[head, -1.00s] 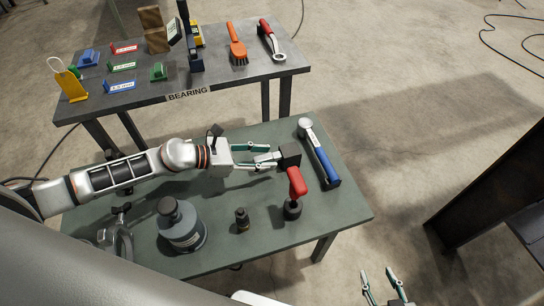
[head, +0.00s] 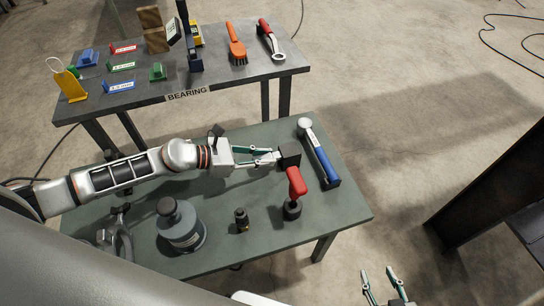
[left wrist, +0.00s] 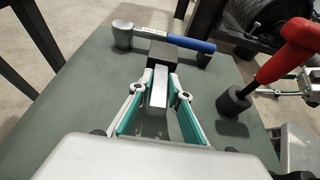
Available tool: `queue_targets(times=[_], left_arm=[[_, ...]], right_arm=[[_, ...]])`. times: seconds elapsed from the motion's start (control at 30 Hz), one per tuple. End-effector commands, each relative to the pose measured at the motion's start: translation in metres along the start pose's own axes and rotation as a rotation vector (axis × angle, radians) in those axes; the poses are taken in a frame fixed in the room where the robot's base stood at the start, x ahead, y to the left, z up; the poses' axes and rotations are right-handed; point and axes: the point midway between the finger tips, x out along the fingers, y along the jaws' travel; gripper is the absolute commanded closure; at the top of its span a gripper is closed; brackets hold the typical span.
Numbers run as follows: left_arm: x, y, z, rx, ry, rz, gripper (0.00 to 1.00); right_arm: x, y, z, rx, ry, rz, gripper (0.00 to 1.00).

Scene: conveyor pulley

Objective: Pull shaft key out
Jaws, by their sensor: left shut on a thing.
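My left gripper (head: 274,158) is shut on a silver bar (left wrist: 159,92) with a black block (left wrist: 163,53) at its far end. The block also shows in the head view (head: 290,154), low over the green table. In the left wrist view the fingers close on the two sides of the bar, short of the block. My right gripper (head: 384,279) is at the bottom edge of the head view, with its fingers apart and empty, off the table's right front. I cannot make out a shaft key seated in a shaft in these frames.
A blue-handled hammer (head: 320,155) lies just beyond the block. A red-handled mallet (head: 296,182) with a black head stands close in front. A small dark bottle (head: 242,220) and a grey container (head: 180,224) stand nearer me. A dark drum (left wrist: 258,18) shows beyond the table.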

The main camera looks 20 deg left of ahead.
Motion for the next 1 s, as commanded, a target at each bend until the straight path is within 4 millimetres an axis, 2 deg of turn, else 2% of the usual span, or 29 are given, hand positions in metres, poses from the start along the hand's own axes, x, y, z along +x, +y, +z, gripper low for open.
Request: queue_targets(times=[1.0], left_arm=[[-0.015,0.000,-0.009,-0.001,0.002,0.001,1.00]], right_arm=[[0.002,-0.004,0.011,0.003,-0.014,-0.006,0.60]])
